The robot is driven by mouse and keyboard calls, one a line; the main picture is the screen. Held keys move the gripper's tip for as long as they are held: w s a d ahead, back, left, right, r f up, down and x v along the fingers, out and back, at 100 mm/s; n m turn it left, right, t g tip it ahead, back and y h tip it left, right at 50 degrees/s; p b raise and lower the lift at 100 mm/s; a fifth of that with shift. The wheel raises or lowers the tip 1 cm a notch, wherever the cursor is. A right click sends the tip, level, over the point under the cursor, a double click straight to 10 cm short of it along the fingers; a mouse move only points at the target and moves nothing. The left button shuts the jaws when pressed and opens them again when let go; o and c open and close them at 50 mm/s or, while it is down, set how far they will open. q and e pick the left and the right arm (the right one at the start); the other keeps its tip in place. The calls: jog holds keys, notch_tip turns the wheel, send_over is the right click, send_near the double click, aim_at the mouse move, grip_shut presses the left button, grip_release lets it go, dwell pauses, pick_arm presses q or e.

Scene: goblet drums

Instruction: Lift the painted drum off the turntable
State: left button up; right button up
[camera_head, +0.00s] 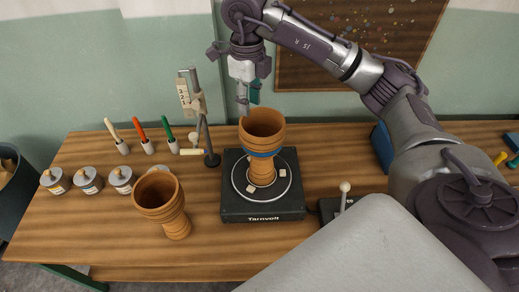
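The painted drum (262,150), a brown goblet drum with a blue band below its bowl, stands upright on the round plate of the black turntable (262,212). My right gripper (246,102) hangs down from above at the drum's back left rim. Its fingertips are close to the rim, but I cannot tell whether they touch it. The fingers are seen nearly edge-on, so their opening is unclear. My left gripper is not in view.
A plain brown drum (160,197) stands on the table left of the turntable. Behind it are a clamp stand (207,140), several brushes (143,137) and paint jars (88,180). A lever box (335,207) is right of the turntable. The front left table is clear.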

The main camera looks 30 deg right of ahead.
aim_at(252, 136)
jog(key=f+p, duration=0.2)
jog(key=f, duration=0.6)
jog(key=shift+s, duration=0.2)
jog(key=f+p, duration=0.1)
jog(key=f, duration=0.2)
jog(key=shift+s+f+p, duration=0.2)
jog(key=shift+f+p, duration=0.15)
jog(key=shift+f, duration=0.5)
jog(key=shift+a, duration=0.1)
grip_shut()
jog(key=shift+w+r, duration=0.1)
